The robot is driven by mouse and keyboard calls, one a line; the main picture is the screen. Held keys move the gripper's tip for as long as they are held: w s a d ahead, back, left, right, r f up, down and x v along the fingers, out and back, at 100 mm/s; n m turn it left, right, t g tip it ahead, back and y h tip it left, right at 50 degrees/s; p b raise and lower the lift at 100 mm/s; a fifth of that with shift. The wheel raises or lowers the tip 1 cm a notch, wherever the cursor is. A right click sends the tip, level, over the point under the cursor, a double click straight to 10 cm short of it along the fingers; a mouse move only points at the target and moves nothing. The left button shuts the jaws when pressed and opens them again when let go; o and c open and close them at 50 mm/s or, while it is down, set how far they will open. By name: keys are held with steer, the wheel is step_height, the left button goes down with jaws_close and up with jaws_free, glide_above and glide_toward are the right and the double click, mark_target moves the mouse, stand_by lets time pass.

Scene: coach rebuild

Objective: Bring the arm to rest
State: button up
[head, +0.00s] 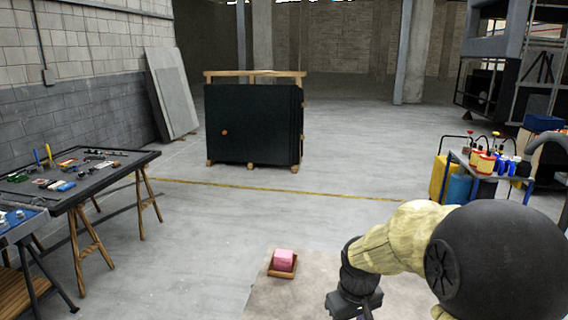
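My arm reaches in from the right edge of the head view, with a big dark rounded joint and a pale yellowish link. It bends down to my gripper (354,304) near the bottom edge. The fingertips are cut off or too small to tell, so I cannot see whether it is open or shut, or whether it holds anything. A pink block (284,260) sits in a small wooden tray (282,274) on the floor, to the left of my gripper and apart from it.
A dark table (120,168) with many small tools stands at left, beside a blue-topped bench (22,228). A black cabinet (252,125) on a wooden frame stands ahead. A cart with bottles (490,165) stands at right, behind my arm. The middle floor is clear.

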steer(key=s+f+m+t, duration=0.1)
steer(key=s+f+m, duration=0.1)
steer(key=s, duration=0.8)
steer(key=shift+s+d+f+m, duration=0.2)
steer(key=shift+s+d+m, duration=0.2)
steer(key=shift+m, duration=0.5)
